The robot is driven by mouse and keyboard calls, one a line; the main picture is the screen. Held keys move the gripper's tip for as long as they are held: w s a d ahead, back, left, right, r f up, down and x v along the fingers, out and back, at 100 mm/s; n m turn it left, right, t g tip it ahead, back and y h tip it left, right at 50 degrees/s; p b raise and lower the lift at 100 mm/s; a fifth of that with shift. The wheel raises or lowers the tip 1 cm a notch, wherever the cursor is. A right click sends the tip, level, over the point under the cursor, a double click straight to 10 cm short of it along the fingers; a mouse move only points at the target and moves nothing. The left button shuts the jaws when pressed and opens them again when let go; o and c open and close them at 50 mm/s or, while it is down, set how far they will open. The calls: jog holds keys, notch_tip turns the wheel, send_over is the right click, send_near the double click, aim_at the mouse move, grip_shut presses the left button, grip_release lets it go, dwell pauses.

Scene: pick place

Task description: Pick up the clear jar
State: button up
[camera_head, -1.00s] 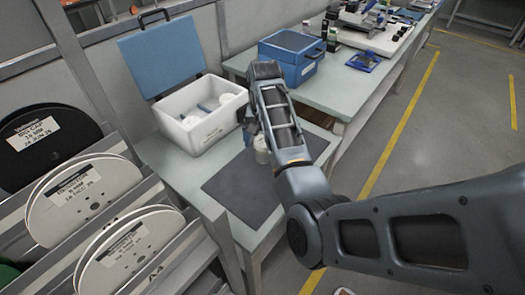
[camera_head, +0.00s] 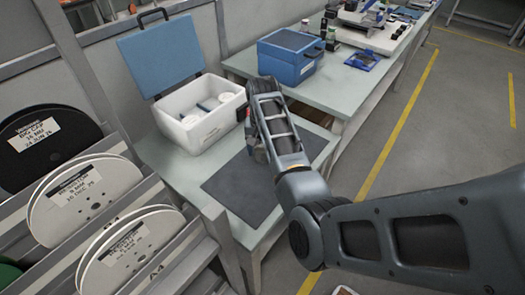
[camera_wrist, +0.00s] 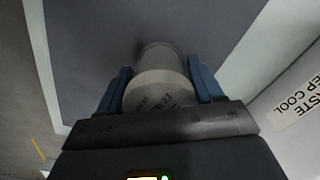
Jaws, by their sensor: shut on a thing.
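In the wrist view the jar (camera_wrist: 157,58) is between the two blue fingers of my gripper (camera_wrist: 160,84). It has a pale, wide printed end nearest the camera and a narrower, greyish clear-looking part beyond. My gripper is shut on it, one finger on each side. In the head view my gripper (camera_head: 257,150) is over the far part of the dark mat (camera_head: 235,188), and my arm hides the jar. I cannot tell whether the jar touches the mat.
A white box (camera_head: 190,136) with its blue lid (camera_head: 162,57) open stands left of my gripper and holds white-topped items. Its labelled side (camera_wrist: 296,105) shows at right in the wrist view. A blue case (camera_head: 290,57) stands behind. The mat's near part is clear.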

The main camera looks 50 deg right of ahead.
jog(key=c, duration=0.6)
jog(key=shift+r, duration=0.15)
